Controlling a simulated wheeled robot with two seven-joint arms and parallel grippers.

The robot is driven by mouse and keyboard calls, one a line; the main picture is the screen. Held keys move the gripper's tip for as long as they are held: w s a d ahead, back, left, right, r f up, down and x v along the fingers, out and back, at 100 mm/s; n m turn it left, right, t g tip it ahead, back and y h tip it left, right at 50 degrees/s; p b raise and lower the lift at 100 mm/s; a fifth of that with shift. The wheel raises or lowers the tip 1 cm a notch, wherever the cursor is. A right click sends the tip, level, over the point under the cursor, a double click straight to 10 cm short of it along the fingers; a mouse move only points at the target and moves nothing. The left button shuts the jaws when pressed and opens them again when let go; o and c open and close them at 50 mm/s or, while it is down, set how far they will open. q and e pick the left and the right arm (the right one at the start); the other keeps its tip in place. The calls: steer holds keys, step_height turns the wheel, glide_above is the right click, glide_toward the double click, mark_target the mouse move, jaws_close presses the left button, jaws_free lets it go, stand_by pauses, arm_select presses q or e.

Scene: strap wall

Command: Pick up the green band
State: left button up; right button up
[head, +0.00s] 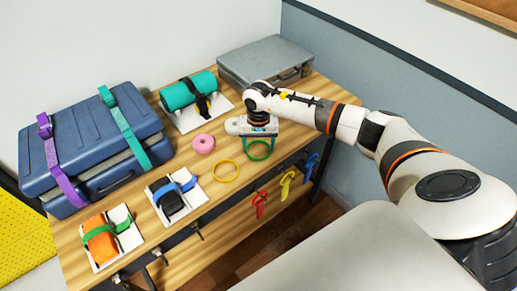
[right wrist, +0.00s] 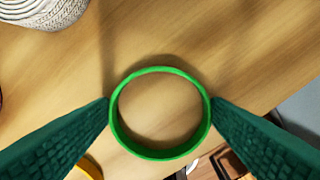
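The green band (head: 259,150) is a thin round loop near the front right of the wooden table. My right gripper (head: 260,135) is over it, pointing down. In the right wrist view the band (right wrist: 160,154) is round and unsqueezed. The two dark green fingers of my right gripper (right wrist: 160,101) are wide apart, one on each side of the band, with their tips right at its outer edge. I cannot tell whether they touch it. Nothing else is between the fingers. My left gripper is not in view.
A yellow band (head: 226,171) and a pink roll (head: 203,144) lie left of the green band. A grey case (head: 262,62) stands behind. Red (head: 260,205), yellow (head: 287,186) and blue (head: 311,168) straps hang at the front edge. A strapped blue case (head: 90,150) stands left.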

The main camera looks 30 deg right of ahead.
steer(key=shift+c, duration=1.3)
